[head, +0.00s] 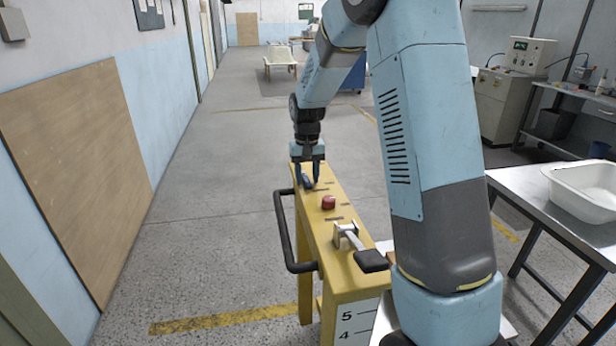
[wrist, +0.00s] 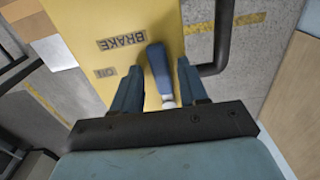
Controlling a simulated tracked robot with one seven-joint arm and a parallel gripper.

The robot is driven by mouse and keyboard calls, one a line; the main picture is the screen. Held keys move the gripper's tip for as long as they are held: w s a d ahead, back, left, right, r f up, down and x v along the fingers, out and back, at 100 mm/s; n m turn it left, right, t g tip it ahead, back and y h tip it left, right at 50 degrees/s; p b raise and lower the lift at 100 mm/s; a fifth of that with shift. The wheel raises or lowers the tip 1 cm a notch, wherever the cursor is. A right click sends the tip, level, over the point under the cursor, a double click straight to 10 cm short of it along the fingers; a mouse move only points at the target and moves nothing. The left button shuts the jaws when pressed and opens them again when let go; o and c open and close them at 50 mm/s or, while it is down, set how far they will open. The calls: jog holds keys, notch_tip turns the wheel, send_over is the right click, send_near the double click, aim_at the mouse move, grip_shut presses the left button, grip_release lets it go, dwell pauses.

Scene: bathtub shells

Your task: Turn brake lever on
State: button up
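The brake lever (wrist: 159,68) has a blue handle and a pale metal shank, on top of a narrow yellow stand (head: 335,240). In the wrist view it lies between the two fingers of my gripper (wrist: 160,88), with a narrow gap on each side. The fingers are open around it. In the head view my gripper (head: 309,178) points down at the stand's far end, and the blue handle (head: 307,181) shows partly between the fingers.
A red button (head: 328,202) and a black-handled metal lever (head: 368,259) are on the stand nearer me. A dark rail (head: 281,235) runs along its left side. A metal table with a white basin (head: 586,190) stands at the right. The floor left of the stand is clear.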

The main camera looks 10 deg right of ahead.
aim_at(307, 181)
jog(key=shift+o, duration=0.2)
notch_tip(307, 181, up, 14)
jog(key=shift+f, duration=0.15)
dwell(0.5)
